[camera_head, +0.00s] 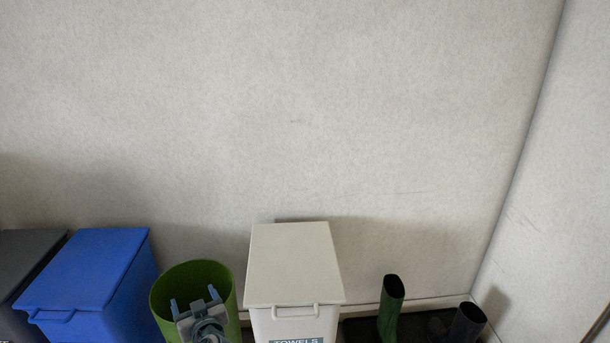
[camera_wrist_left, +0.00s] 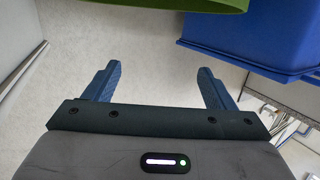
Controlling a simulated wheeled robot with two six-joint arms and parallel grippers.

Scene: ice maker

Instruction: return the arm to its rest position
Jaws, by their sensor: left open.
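My left gripper (camera_head: 193,297) shows low in the head view, in front of the green bin (camera_head: 166,295) as seen from there. Its two blue fingers are spread apart with nothing between them. In the left wrist view the same gripper (camera_wrist_left: 160,70) is open, with bare pale floor showing between the fingers. The arm behind it is mostly cut off by the lower edge of the head view. My right gripper is not in view.
Along the wall stand a dark grey bin (camera_head: 22,260), a blue bin (camera_head: 90,270), a white towels bin (camera_head: 293,265) and boots (camera_head: 391,310) on a dark mat. The left wrist view shows a green rim (camera_wrist_left: 200,6), a blue bin (camera_wrist_left: 255,40) and metal legs (camera_wrist_left: 283,122).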

